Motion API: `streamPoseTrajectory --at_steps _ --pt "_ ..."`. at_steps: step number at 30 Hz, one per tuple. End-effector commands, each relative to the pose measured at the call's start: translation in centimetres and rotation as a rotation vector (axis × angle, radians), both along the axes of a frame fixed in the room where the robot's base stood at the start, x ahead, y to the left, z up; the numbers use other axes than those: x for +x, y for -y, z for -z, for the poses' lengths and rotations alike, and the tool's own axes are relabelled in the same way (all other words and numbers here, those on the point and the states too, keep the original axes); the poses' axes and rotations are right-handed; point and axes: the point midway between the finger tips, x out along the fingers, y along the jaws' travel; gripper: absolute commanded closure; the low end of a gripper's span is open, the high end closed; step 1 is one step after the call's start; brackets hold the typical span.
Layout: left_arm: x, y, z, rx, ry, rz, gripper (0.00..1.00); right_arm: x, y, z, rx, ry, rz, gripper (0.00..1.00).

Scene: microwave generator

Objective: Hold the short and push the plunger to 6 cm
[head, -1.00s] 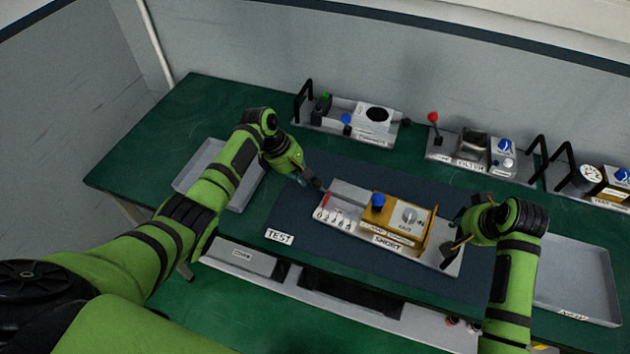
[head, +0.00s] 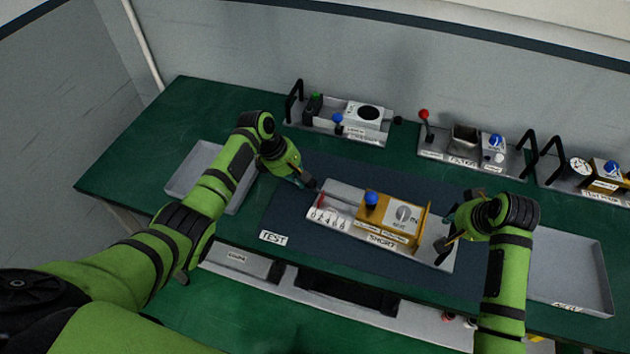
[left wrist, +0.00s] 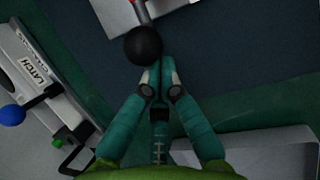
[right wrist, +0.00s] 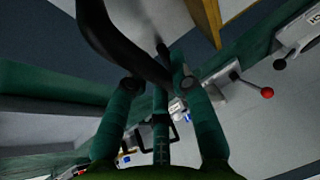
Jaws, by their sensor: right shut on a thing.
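The SHORT unit (head: 418,248) sits on the dark mat, with an orange bracket, a blue knob (head: 371,199) and a dial. At its left end are a number scale (head: 328,219) and a red marker (head: 320,201), which appears near the low end. The plunger's black ball (left wrist: 143,45) is right ahead of my left gripper (left wrist: 160,68), whose fingers are close together; I cannot tell whether they touch it. My left gripper (head: 314,185) is at the unit's left end. My right gripper (head: 447,243) is shut on the black handle (right wrist: 112,42) at the unit's right end.
An empty grey tray (head: 183,182) lies left and another (head: 590,270) right. The LATCH unit (head: 300,123), FILTER unit (head: 432,153) and a gauge unit (head: 560,184) stand along the back. A TEST label (head: 272,237) lies on the mat (head: 300,245).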

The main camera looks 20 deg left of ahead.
Motion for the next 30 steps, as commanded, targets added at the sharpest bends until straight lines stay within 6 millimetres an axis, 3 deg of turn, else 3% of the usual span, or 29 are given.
streamPoseTrajectory --at_steps 18,30 --pt "-0.2 1.8 0.1 -0.007 -0.002 0.006 1.0 -0.4 -0.1 0.6 0.001 -0.014 -0.002 1.0" --pt "-0.2 1.9 0.1 -0.006 -0.002 0.005 1.0 -0.4 -0.1 0.6 0.001 -0.014 -0.002 1.0"
